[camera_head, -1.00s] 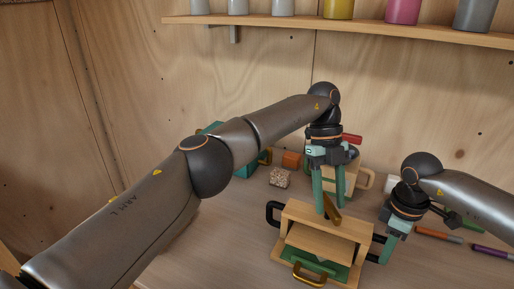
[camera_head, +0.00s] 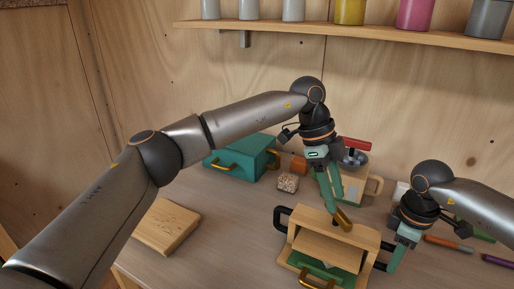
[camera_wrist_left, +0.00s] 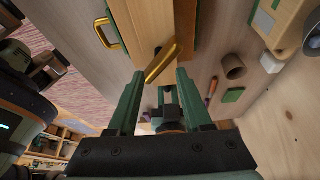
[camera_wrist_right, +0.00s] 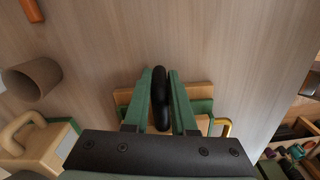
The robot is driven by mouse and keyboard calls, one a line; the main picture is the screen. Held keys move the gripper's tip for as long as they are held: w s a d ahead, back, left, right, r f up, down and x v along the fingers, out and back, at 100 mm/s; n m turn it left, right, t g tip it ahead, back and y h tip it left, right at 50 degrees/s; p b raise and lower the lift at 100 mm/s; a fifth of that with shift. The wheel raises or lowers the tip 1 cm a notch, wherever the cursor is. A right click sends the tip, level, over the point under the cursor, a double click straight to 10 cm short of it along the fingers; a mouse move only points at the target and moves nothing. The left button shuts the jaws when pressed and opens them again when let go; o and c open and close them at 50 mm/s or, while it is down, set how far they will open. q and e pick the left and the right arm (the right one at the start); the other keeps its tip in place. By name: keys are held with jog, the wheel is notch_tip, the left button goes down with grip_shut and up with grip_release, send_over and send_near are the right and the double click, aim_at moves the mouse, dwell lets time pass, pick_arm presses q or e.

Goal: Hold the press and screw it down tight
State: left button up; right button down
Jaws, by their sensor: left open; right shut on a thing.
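The press (camera_head: 326,240) is a wooden frame with a green board inside, a black handle on each side and a brass handle in front. A brass screw bar (camera_head: 344,219) stands on its top and shows large in the left wrist view (camera_wrist_left: 162,62). My left gripper (camera_head: 337,205) is open, its fingertips just at the bar; I cannot tell whether they touch it. My right gripper (camera_head: 389,267) is shut on the press's right black handle, seen in the right wrist view as a black handle (camera_wrist_right: 160,98) between the fingers.
A teal box (camera_head: 240,158) with a brass handle stands behind left. A speckled cube (camera_head: 288,183) and an orange block (camera_head: 298,164) sit behind the press. A wooden board (camera_head: 158,227) lies at left. Markers (camera_head: 448,244) lie at right. A shelf (camera_head: 350,39) with jars runs along the wall.

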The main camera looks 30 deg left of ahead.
pick_arm(q)
jog(key=v, duration=0.8)
jog(key=w+a+f+n+t+h, duration=0.1)
jog(key=w+a+f+t+h, duration=0.1)
jog(key=w+f+t+h, duration=0.55)
jog(key=w+a+f+n+t+y, duration=0.1)
jog(key=w+a+n+t+y, duration=0.2)
jog(key=a, duration=0.7)
jog(key=w+a+f+n+t+y, duration=0.2)
jog(key=a+t, duration=0.3)
jog(key=a, duration=0.5)
jog(key=shift+w+a+n+y, duration=0.3)
jog(key=shift+w+n+y, duration=0.1)
jog(key=shift+w+y, duration=0.3)
jog(key=shift+d+f, duration=0.1)
jog(key=shift+f, duration=0.05)
